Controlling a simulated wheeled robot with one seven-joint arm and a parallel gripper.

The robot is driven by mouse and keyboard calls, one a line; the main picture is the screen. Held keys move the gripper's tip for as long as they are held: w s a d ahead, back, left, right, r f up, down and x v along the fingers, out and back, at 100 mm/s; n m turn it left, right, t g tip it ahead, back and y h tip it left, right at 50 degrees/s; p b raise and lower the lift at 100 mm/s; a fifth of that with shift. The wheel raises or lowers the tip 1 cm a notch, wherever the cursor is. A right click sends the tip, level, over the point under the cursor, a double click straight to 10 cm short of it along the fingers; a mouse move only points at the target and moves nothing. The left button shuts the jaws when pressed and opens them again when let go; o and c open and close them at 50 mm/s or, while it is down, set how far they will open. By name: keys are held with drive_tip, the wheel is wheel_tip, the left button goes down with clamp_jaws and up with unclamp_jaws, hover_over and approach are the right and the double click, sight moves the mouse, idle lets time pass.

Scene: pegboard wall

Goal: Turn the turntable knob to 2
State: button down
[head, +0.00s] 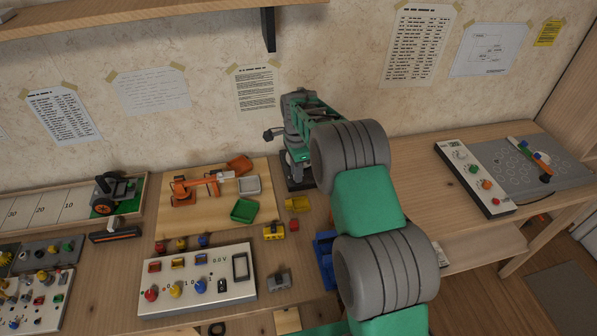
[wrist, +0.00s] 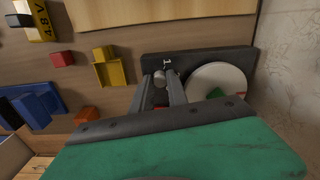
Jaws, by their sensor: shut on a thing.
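The turntable has a dark base (wrist: 205,62) with a white round disc (wrist: 217,80) in the wrist view. A small grey knob (wrist: 160,77) stands on the base to the left of the disc, beside a white "1" mark. My gripper (wrist: 162,88) is shut on the knob, one finger on each side. Part of the knob and the lower disc are hidden by my gripper. A bit of green and red shows on the disc. In the head view my gripper (head: 296,168) is over the dark base (head: 299,186), and the knob is hidden there.
A yellow tray (wrist: 111,70) and a red block (wrist: 62,59) lie left of the turntable. A small orange robot arm model (head: 185,192), a green tray (head: 245,210) and a white control panel (head: 196,281) stand left on the bench. The wall is close behind.

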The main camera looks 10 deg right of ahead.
drive_tip(key=c, duration=1.3)
unclamp_jaws()
drive_tip(key=shift+r, duration=0.1)
wheel_tip(320, 180, up, 7)
drive_tip(key=shift+b, duration=0.45)
drive_tip(key=shift+r, duration=0.3)
